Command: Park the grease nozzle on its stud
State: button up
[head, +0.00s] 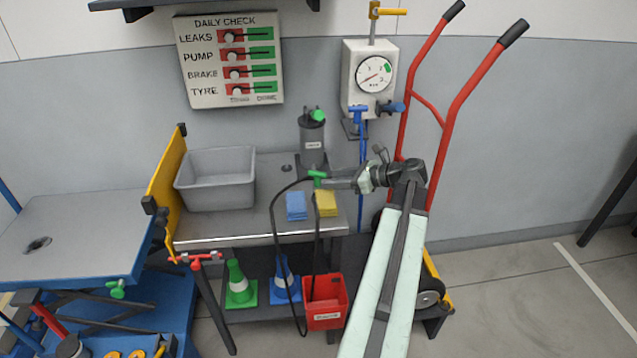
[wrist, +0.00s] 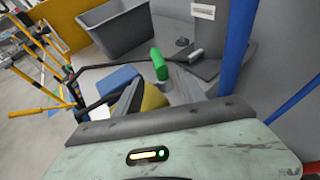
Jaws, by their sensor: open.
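The grease nozzle has a green body (head: 318,178) with a black hose (head: 275,215) on it. In the wrist view the green body (wrist: 159,65) stands just beyond and between my fingertips. My gripper (head: 328,181) is open, its jaws (wrist: 155,92) apart on either side near the nozzle's lower end. I cannot tell whether they touch it. The nozzle's lower end is partly hidden, and I cannot tell what it rests on. A small dark knob (head: 287,168) on the bench lies behind and left of the nozzle; I cannot tell whether it is the stud.
The grey bench (head: 265,225) holds a grey bin (head: 215,180), a dark canister (head: 312,140) with a green knob, a blue pad (head: 296,206) and a yellow pad (head: 326,203). A blue pipe (head: 362,170) and red hand truck (head: 460,95) stand close to my arm.

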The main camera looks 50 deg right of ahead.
aim_at(324, 174)
jog(key=b+x, duration=0.1)
jog(key=x, duration=0.3)
jog(key=shift+w+f, duration=0.2)
jog(key=shift+w, duration=0.05)
jog(key=shift+d, duration=0.1)
grip_shut()
notch_tip(324, 174, up, 5)
jog(key=p, duration=0.4)
jog(key=shift+f, duration=0.15)
jog(key=s+d, duration=0.3)
jog(key=s, duration=1.2)
jog(key=shift+s+d+p, duration=0.3)
jog(key=shift+s+d, duration=0.05)
jog(key=shift+s, duration=0.05)
